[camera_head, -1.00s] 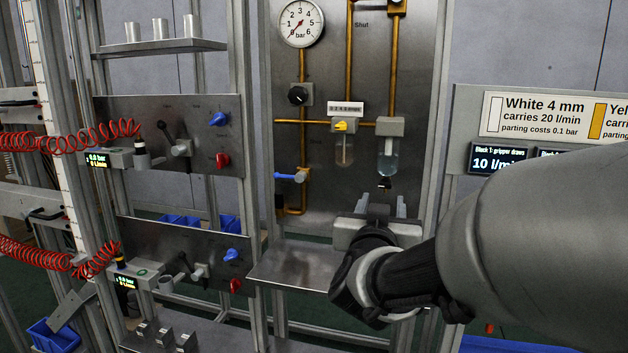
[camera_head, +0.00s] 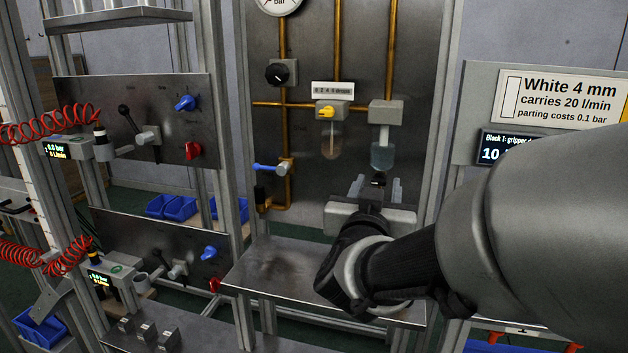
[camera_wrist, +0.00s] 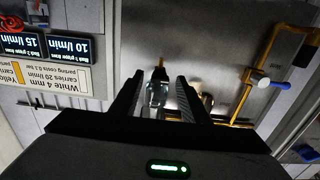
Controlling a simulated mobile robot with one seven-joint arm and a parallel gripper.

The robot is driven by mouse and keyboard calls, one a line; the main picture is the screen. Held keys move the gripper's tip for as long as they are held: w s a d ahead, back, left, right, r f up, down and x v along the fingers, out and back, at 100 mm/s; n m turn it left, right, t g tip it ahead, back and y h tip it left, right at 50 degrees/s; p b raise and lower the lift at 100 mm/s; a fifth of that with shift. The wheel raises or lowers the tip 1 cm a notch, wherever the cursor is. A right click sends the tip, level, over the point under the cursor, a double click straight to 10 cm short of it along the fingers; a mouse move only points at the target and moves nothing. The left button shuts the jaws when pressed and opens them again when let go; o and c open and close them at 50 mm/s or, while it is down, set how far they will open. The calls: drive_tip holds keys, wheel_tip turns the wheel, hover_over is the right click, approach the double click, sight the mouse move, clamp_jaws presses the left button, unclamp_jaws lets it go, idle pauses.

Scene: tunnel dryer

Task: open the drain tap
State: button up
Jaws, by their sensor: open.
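A tap with a blue lever (camera_head: 270,168) sits on the lower left copper pipe of the steel panel. Its lever lies roughly level, pointing left. It also shows at the right of the wrist view (camera_wrist: 272,82). A clear bowl (camera_head: 382,155) with liquid hangs to the right, a small black fitting (camera_head: 379,179) below it. I cannot tell which of these is the drain tap. My gripper (camera_head: 377,188) is open and empty, fingers pointing at the panel near the black fitting. In the wrist view the bowl (camera_wrist: 157,93) shows between the fingers (camera_wrist: 157,97); contact cannot be told.
A steel shelf (camera_head: 270,265) juts out below my gripper. A brownish bowl (camera_head: 331,142) under a yellow knob (camera_head: 326,111) hangs left of the clear bowl. Frame posts flank the panel. A sign board (camera_head: 560,98) stands at right.

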clamp_jaws()
drive_tip(key=shift+m+b, duration=0.3)
drive_tip(key=shift+b, duration=0.05)
drive_tip(key=shift+f+m+b, duration=0.1)
drive_tip(key=shift+m+b, duration=0.9)
drive_tip(key=shift+m, duration=2.3)
